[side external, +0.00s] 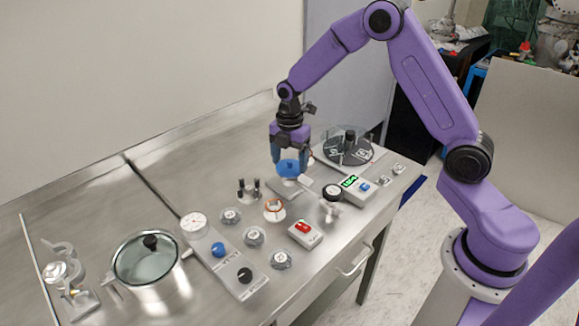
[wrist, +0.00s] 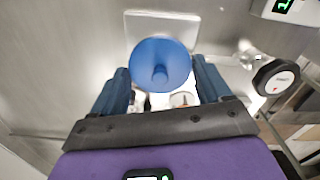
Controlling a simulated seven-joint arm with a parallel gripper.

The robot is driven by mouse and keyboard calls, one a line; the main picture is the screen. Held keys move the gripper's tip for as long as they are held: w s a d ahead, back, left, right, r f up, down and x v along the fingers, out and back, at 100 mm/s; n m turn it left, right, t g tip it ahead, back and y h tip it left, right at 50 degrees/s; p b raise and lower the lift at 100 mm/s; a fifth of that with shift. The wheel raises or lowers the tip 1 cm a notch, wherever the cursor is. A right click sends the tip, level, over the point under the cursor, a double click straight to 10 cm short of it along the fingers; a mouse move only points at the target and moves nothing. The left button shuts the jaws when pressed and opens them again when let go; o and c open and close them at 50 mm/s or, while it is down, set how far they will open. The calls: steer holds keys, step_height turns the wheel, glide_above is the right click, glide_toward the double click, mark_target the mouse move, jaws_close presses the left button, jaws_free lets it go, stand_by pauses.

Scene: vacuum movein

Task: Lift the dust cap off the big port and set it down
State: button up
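The blue round dust cap (side external: 289,168) sits between the fingers of my gripper (side external: 290,160) in the side view. In the wrist view the cap (wrist: 160,62) is a blue disc with a small central knob, and the fingers of my gripper (wrist: 162,80) are against its left and right edges. The cap is over or just in front of a flat grey plate (wrist: 160,20); I cannot tell the exact gap. A white round port with an orange ring (side external: 274,208), apparently the big port, stands uncovered nearer the camera.
A dark round turntable-like unit (side external: 348,148) and a box with a green display (side external: 350,182) stand to the right. Several small metal flanges, a red-switch box (side external: 304,233) and a gauge panel (side external: 222,253) lie in front. A glass-lidded pot (side external: 147,262) is at left.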

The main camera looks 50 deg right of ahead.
mark_target(290, 161)
steer(key=shift+c, duration=1.2)
steer(key=shift+r, duration=0.1)
steer(key=shift+r, duration=0.5)
step_height(290, 161, up, 2)
steer(key=shift+s+r, duration=0.1)
steer(key=shift+r, duration=0.1)
steer(key=s+r, duration=1.2)
steer(key=s, duration=0.1)
steer(key=shift+s+r, duration=0.2)
steer(key=shift+s, duration=0.2)
steer(key=shift+d, duration=0.1)
